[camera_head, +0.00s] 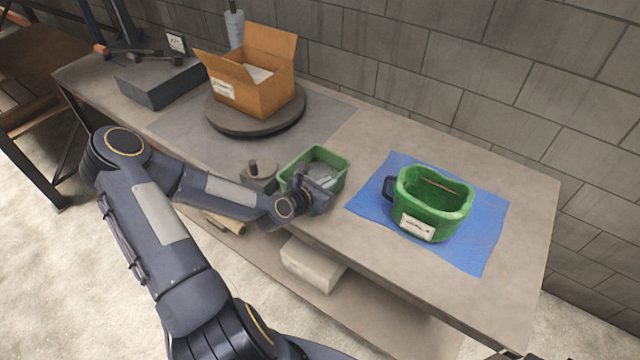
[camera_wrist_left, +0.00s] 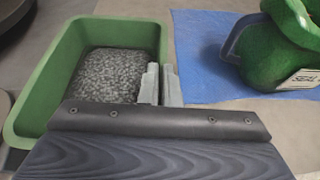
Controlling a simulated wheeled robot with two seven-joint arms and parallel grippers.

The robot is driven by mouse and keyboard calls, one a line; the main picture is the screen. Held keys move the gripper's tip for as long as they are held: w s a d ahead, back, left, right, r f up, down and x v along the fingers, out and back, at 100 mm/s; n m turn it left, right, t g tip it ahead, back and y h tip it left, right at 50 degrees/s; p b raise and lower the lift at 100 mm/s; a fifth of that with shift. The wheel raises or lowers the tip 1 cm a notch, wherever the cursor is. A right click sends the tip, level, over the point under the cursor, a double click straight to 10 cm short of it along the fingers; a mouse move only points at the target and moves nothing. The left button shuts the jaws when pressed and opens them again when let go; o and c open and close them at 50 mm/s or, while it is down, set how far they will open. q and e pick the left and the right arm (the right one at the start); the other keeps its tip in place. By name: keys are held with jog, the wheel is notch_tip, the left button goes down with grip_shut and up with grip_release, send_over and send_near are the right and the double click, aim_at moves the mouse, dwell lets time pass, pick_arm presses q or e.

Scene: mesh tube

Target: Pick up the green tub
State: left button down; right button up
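The green tub (camera_head: 296,163) is an open rectangular container with grey granular contents, near the table's front edge. In the left wrist view the tub (camera_wrist_left: 38,85) fills the upper left. My left gripper (camera_head: 322,184) is at its right wall. In the wrist view the two pale fingers (camera_wrist_left: 160,84) stand close together at that wall, seemingly one on each side of the rim; the contact itself is partly hidden. The tub appears to rest level on the table. Of my right arm only a dark bit shows at the bottom right edge of the head view, too little to read.
A green bucket-like container (camera_head: 436,191) with a dark handle and white label stands on a blue mat (camera_head: 483,255) to the right. A cardboard box (camera_head: 262,91) sits on a round turntable (camera_head: 223,123) behind. A white block (camera_head: 311,265) is on the lower shelf.

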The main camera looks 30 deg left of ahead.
pick_arm(q)
jog(key=shift+r, duration=0.15)
notch_tip(320, 180, up, 10)
jog(key=shift+f, duration=0.2)
dwell(0.7)
